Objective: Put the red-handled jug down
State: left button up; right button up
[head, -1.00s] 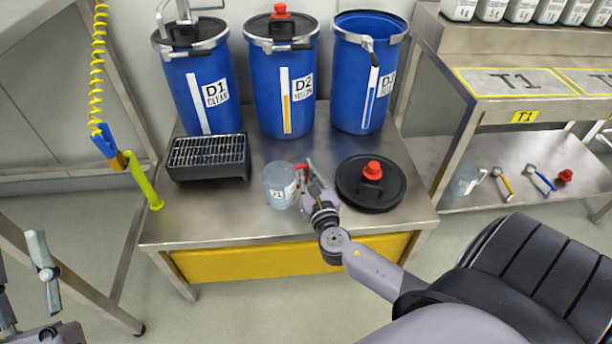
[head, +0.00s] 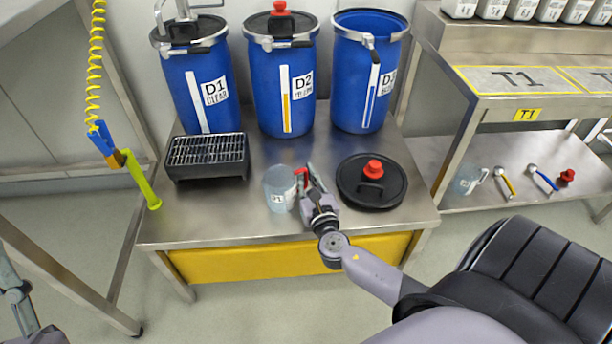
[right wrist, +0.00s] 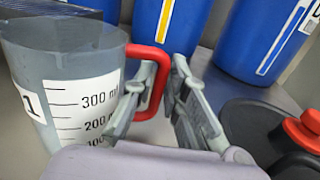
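The clear jug (head: 278,188) with a red handle (head: 301,176) stands upright on the steel table. In the right wrist view the jug (right wrist: 75,85) fills the left side, with a measuring scale and its red handle (right wrist: 160,85) towards my fingers. My right gripper (head: 309,175) is at the handle side. In the right wrist view its fingers (right wrist: 160,95) stand apart; the left finger overlaps the handle and the right one is clear of it. Part of my left gripper (head: 18,300) shows at the lower left edge; its fingertips are not clear.
Blue drums D1 (head: 203,95), D2 (head: 283,95) and a third (head: 362,90) stand behind. A black grated tray (head: 208,158) is left of the jug, a black lid with red knob (head: 371,190) right. The steel table's (head: 215,215) front strip is bare.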

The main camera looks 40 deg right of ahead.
jog(key=shift+o, duration=1.4)
